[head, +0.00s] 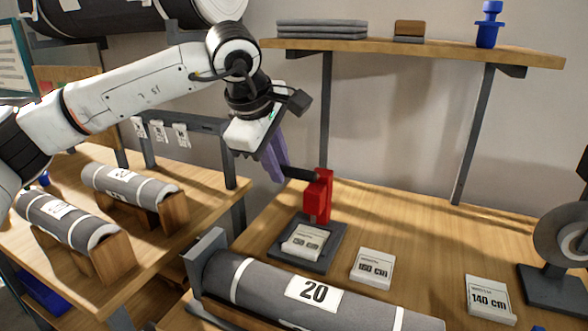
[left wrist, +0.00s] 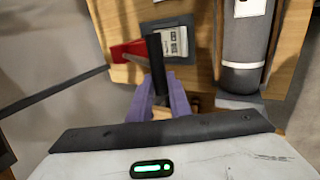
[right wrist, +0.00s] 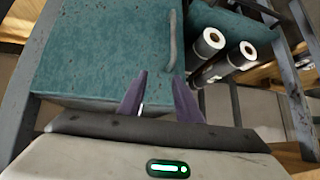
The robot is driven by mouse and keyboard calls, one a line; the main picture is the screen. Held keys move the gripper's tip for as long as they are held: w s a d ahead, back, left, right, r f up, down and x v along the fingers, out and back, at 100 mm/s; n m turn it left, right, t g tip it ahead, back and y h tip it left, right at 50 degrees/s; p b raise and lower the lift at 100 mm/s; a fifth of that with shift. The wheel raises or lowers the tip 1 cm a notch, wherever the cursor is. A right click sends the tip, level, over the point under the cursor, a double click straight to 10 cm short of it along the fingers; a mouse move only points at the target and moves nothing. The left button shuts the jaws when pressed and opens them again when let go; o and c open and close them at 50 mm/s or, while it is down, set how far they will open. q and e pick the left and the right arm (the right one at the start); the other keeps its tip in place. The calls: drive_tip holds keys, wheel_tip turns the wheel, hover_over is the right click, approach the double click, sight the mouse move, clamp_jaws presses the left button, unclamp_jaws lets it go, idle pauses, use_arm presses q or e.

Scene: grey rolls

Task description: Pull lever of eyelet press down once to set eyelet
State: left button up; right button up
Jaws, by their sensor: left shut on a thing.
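The eyelet press has a red body (head: 318,197) on a dark base plate (head: 287,256), and a white labelled piece (head: 303,240) lies on that plate. Its dark lever (head: 299,173) sticks out to the left from the top of the red body. My left gripper (head: 279,174) has purple fingers shut on the lever's outer end. In the left wrist view the black lever (left wrist: 155,60) runs from between the fingers toward the red body (left wrist: 128,51). My right gripper (right wrist: 159,80) is open and empty, over or in front of a teal surface (right wrist: 100,50).
A grey roll (head: 260,282) marked 20 lies in front of the press. White cards (head: 372,268) (head: 489,297) lie to the right of it. A shelf (head: 420,47) hangs above. More rolls (head: 130,185) rest on wooden cradles at left. Bench space behind the cards is clear.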

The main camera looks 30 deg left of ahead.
use_arm(q)
drive_tip(key=shift+s+f+b, duration=0.35)
drive_tip(key=shift+f+b, duration=0.2)
drive_tip(key=shift+f, duration=0.15)
drive_tip(key=shift+s+f+b, duration=0.3)
drive_tip(key=shift+f+b, duration=0.5)
drive_tip(key=shift+f, duration=0.05)
drive_tip(key=shift+s+f+b, duration=0.25)
drive_tip(key=shift+f+b, duration=0.55)
drive_tip(key=shift+f, duration=0.05)
